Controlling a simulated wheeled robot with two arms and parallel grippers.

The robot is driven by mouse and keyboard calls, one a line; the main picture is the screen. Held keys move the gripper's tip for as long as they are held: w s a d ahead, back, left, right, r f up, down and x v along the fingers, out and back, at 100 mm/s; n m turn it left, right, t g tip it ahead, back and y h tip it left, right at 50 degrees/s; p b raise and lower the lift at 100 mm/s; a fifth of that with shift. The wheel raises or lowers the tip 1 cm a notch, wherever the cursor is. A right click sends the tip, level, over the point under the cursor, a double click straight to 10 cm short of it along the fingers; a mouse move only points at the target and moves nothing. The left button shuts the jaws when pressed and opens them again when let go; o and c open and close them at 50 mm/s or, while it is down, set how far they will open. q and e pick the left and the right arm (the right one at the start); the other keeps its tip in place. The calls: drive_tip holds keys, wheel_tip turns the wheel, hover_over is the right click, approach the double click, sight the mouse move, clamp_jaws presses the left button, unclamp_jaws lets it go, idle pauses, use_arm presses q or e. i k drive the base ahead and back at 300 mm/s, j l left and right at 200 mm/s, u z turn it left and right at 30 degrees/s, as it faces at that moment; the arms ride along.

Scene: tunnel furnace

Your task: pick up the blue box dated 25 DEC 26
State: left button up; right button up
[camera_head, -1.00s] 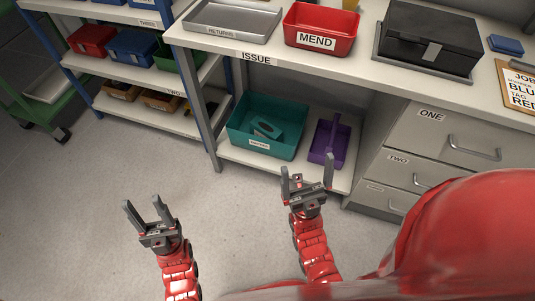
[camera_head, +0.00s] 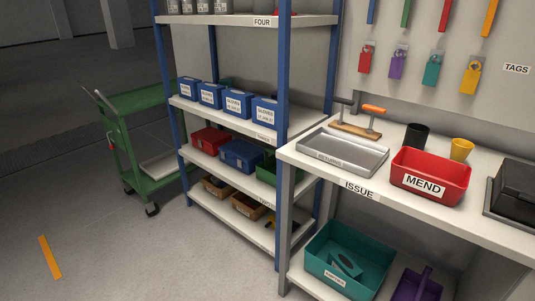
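Several blue boxes with white labels stand in a row on the third shelf (camera_head: 225,117) of the blue-post rack. From left to right they are a first blue box (camera_head: 188,85), a second blue box (camera_head: 210,90), a third blue box (camera_head: 237,98) and a fourth blue box (camera_head: 265,105). The label print is too small for me to read any date, so I cannot tell which is 25 DEC 26. Neither of my grippers is in view.
Lower shelves hold a red bin (camera_head: 209,141), a blue bin (camera_head: 238,156) and brown bins. A green cart (camera_head: 130,110) stands left of the rack. The ISSUE bench (camera_head: 440,215) is at right, with a RETURNS tray (camera_head: 341,148) and red MEND bin (camera_head: 428,166). Floor in front is clear.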

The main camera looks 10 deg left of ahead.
sight(210, 94)
drive_tip(key=i+j+z, duration=0.15)
drive_tip(key=j, duration=2.2)
drive_tip(key=k, duration=0.1)
